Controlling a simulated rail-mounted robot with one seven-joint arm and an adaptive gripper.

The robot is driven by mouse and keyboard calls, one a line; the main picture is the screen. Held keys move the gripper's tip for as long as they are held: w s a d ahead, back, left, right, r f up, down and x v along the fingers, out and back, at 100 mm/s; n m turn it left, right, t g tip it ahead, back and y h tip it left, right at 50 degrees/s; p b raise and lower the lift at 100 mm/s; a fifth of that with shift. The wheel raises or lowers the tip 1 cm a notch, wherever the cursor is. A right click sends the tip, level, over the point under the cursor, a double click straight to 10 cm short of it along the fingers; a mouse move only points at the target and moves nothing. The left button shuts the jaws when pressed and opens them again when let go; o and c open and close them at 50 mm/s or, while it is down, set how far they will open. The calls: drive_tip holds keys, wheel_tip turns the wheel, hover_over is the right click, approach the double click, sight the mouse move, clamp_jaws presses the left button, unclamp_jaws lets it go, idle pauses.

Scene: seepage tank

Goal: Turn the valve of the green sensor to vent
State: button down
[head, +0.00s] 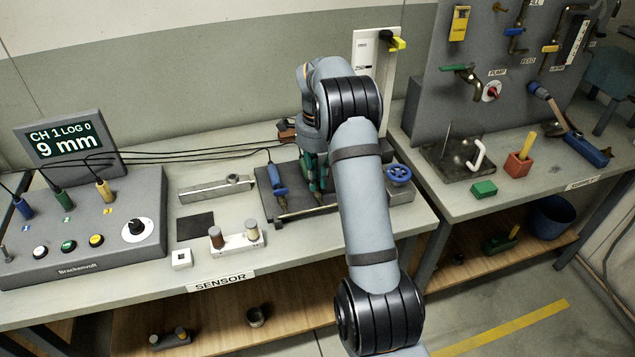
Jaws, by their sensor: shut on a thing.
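The green sensor (315,182) stands on the dark plate (293,212) on the SENSOR bench, right of a blue sensor (279,187). My arm comes over it from the front right. My gripper (309,160) points down at the green sensor and is shut on a part of it, which appears to be its valve. The fingertips and the valve handle are largely hidden by my arm, so the valve's angle cannot be told.
The display (66,145) reads CH 1, LOG 0, 9 mm above the console (70,235) with coloured plugs. A metal rail (215,190) and a white holder (236,243) stand left of the plate. A blue handwheel (398,174) is close on the right. Black cables run behind.

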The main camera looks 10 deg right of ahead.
drive_tip(key=shift+m+b, duration=0.3)
drive_tip(key=shift+m, duration=0.6)
drive_tip(key=shift+a, duration=0.1)
drive_tip(key=c, duration=1.7)
unclamp_jaws()
drive_tip(key=shift+c, duration=0.2)
drive_tip(key=shift+r, duration=0.1)
wheel_tip(320, 180, up, 12)
drive_tip(key=shift+f, duration=0.2)
